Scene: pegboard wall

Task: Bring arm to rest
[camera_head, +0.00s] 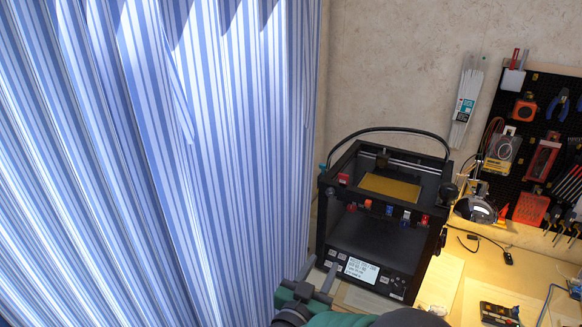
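My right gripper (317,273) shows at the bottom centre, with its green and black arm running along the lower edge. Its two grey fingers stand apart with nothing visible between them, so it looks open. It appears in front of the lower left corner of a black 3D printer (345,240); I cannot tell how far apart they are. My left gripper is not in view.
A blue-and-white striped curtain (160,150) fills the left side. A wooden workbench (490,262) carries the printer and small electronics (498,313). A black pegboard (535,150) with several tools hangs at the right. White cable ties (466,105) hang on the wall.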

